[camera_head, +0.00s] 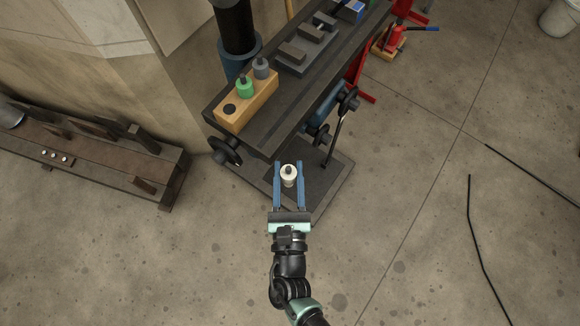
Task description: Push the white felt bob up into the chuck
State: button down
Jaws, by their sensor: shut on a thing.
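The white felt bob (288,173) is a small pale cylinder with a dark stub on top. It stands roughly upright between the two long blue fingers of my gripper (289,166), which is shut on it. My gripper holds it in front of the machine table's near edge, over the machine's base plate. I cannot make out the chuck in this view. A thick dark column (236,30) rises behind the table and may belong to the same machine.
A wooden block (262,100) on the dark machine table (290,100) holds a green bob (244,88) and a grey bob (261,68), beside an empty dark hole. A low bench (85,160) stands left. The floor at right is mostly clear.

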aim_at(287, 172)
jog(key=r+p, duration=0.1)
jog(key=r, duration=0.1)
jog(key=r+p, duration=0.1)
jog(key=shift+s+a+r+p, duration=0.1)
jog(key=shift+a+r+p, duration=0.1)
jog(key=shift+a+p, duration=0.1)
jog(key=shift+d, duration=0.15)
